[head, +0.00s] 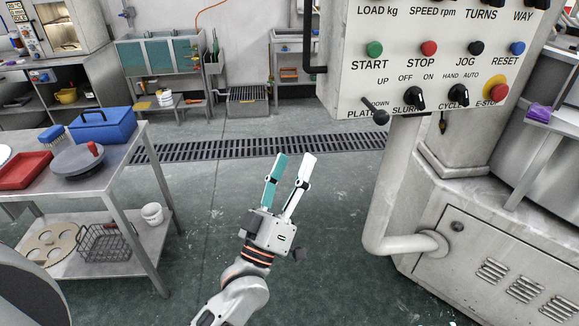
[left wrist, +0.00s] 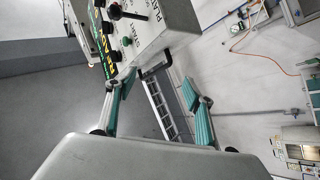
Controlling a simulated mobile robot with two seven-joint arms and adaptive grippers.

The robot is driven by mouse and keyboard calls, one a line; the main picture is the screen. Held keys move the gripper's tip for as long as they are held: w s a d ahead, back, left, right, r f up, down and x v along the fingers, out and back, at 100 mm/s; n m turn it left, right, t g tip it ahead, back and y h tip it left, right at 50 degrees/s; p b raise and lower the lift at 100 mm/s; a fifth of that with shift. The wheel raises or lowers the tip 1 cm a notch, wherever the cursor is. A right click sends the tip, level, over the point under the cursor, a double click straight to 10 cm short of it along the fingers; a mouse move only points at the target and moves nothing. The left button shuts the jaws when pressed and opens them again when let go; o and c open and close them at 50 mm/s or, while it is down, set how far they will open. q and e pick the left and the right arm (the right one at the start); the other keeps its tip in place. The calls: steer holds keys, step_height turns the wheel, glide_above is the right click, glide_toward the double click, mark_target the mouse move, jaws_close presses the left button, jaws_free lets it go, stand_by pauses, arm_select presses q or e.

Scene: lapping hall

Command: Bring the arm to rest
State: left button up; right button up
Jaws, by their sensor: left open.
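My left gripper (head: 289,183) is in the middle of the head view, over the open floor between the table and the machine. Its two teal-and-white fingers are spread apart and point up and away, with nothing between them. In the left wrist view the fingers of my left gripper (left wrist: 158,98) are also apart and empty, and the underside of the control panel (left wrist: 160,25) shows beyond them. In the head view the control panel (head: 440,60) is up and to the right of the gripper, apart from it. My right gripper is not in view.
A steel table (head: 135,145) on the left bears a blue toolbox (head: 103,127) and a red tray (head: 24,171). A grey machine base (head: 470,250) with a bent pipe (head: 385,210) stands on the right. A floor grate (head: 215,148) crosses behind. The floor around the gripper is clear.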

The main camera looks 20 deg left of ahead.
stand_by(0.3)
arm_select(q)
steer(key=s+f+m+g+h, duration=0.1)
steer(key=s+f+m+g, duration=0.2)
steer(key=f, duration=0.7)
steer(key=s+f+m+g, duration=0.2)
steer(key=s+f+g, duration=0.15)
steer(key=f, duration=0.65)
steer(key=s+f+m+g+h, duration=0.1)
steer(key=s+f+m+g, duration=0.2)
steer(key=f, duration=0.6)
steer(key=s+a+f+m+g+y, duration=0.1)
steer(key=s+f+g, duration=0.3)
steer(key=s+f, duration=0.4)
step_height(320, 180, down, 3)
steer(key=shift+s+a+f+m+y, duration=0.1)
steer(key=shift+s+a+m+y, duration=0.25)
steer(key=shift+a, duration=0.5)
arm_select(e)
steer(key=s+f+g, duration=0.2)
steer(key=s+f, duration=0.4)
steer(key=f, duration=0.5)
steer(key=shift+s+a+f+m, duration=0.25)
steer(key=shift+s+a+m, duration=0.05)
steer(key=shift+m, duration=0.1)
arm_select(q)
steer(key=shift+w, duration=0.15)
